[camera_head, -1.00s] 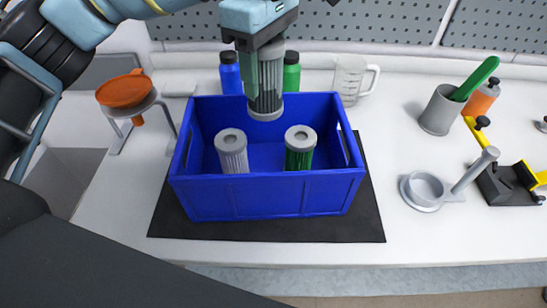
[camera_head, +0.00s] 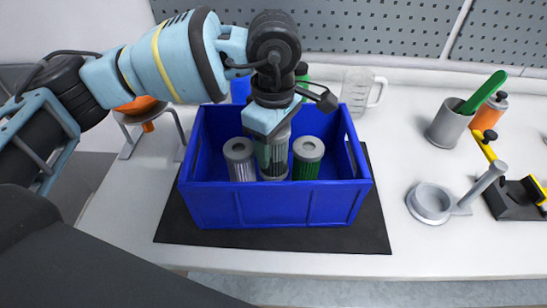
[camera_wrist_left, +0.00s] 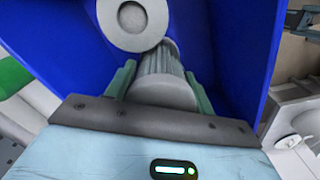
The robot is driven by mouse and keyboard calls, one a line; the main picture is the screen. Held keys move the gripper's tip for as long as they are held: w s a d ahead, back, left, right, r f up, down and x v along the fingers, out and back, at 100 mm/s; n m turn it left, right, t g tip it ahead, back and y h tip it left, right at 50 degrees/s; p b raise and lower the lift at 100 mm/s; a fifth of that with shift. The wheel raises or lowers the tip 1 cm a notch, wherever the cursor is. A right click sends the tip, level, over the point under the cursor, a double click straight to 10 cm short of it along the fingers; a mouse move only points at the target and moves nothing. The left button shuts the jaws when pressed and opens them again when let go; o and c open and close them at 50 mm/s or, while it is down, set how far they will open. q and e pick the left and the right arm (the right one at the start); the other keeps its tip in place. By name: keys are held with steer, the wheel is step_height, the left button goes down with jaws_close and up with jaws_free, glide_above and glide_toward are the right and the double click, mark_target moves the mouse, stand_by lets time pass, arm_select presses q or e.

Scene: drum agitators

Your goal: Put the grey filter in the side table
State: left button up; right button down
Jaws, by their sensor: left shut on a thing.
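My left gripper (camera_head: 271,150) is shut on a grey ribbed filter (camera_wrist_left: 162,68) and points down into the blue crate (camera_head: 280,208). The held filter (camera_head: 275,170) is partly hidden by the fingers and the crate's front wall; I cannot tell if it touches the floor. A second grey filter (camera_head: 240,162) stands to its left and a green filter (camera_head: 306,160) to its right, both in the crate. The left wrist view shows another filter's round end (camera_wrist_left: 133,22) close to the held one. I cannot clearly pick out a side table. My right gripper is not in view.
The crate stands on a black mat (camera_head: 375,225) on a white bench (camera_head: 430,245). An orange funnel (camera_head: 140,106) on a stand is at the left. A clear jug (camera_head: 358,92), grey cup (camera_head: 447,125) and round grey holder (camera_head: 430,203) stand at the right.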

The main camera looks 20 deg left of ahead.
mark_target(274, 161)
arm_select(q)
steer(key=shift+f, duration=2.25)
steer(key=shift+f, duration=0.2)
steer(key=o, duration=1)
step_height(274, 161, up, 12)
steer(key=shift+r, duration=0.25)
